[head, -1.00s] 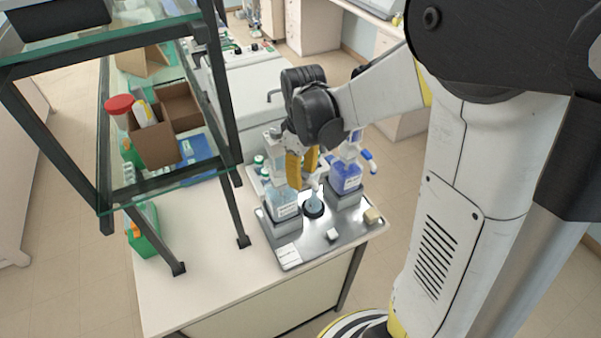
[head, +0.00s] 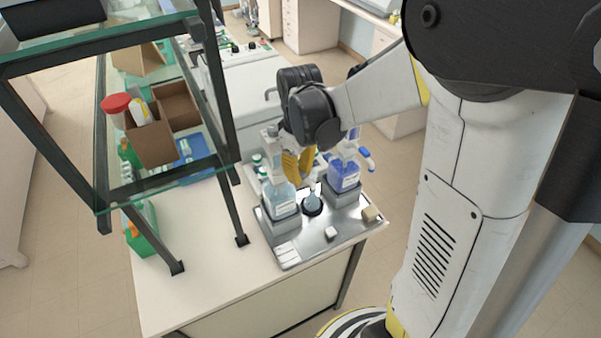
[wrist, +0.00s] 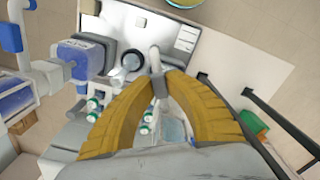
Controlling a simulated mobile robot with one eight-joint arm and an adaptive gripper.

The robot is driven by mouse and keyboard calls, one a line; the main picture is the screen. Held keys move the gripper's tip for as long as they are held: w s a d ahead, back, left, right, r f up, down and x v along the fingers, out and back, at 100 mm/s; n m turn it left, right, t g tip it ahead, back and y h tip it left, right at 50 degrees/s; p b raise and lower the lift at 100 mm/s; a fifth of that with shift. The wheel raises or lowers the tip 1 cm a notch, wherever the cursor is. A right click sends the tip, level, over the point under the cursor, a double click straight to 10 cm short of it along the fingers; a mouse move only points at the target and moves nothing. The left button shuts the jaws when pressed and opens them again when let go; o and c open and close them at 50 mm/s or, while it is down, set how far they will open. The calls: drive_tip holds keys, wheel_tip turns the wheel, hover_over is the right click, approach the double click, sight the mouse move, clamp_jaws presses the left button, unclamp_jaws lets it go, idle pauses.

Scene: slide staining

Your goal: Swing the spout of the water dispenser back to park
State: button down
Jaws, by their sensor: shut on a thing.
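The water dispenser (head: 281,199) is a bottle of pale blue liquid on the left of the metal tray (head: 296,251). In the wrist view its bottle (wrist: 173,130) shows between my yellow fingers, partly hidden. My gripper (wrist: 160,82) is shut on the white spout (wrist: 155,58), whose end sticks out past the fingertips. In the head view my gripper (head: 302,178) is at the dispenser's right side and hides much of the spout. A small flask (head: 312,201) stands on a dark round base between the two dispensers. In the wrist view the spout's end is just right of the flask (wrist: 132,61).
A second dispenser (head: 345,177) with darker blue liquid stands close at the right. A white block (head: 331,233) and a tan block (head: 371,214) lie on the tray's front. A glass shelf frame (head: 228,150) rises on the left. The bench front is clear.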

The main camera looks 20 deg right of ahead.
drive_tip(key=shift+s+a+m+b, duration=0.2)
drive_tip(key=shift+a+m, duration=0.4)
drive_tip(key=shift+m, duration=0.35)
drive_tip(key=shift+s+a+m+b, duration=0.15)
drive_tip(key=shift+a+m+b, duration=0.1)
drive_tip(key=shift+a+m, duration=0.5)
drive_tip(key=shift+s+a+m+b, duration=0.2)
drive_tip(key=shift+a+m, duration=0.2)
drive_tip(key=shift+m, duration=0.7)
drive_tip(key=c, duration=1.4)
unclamp_jaws()
wheel_tip(320, 180, up, 12)
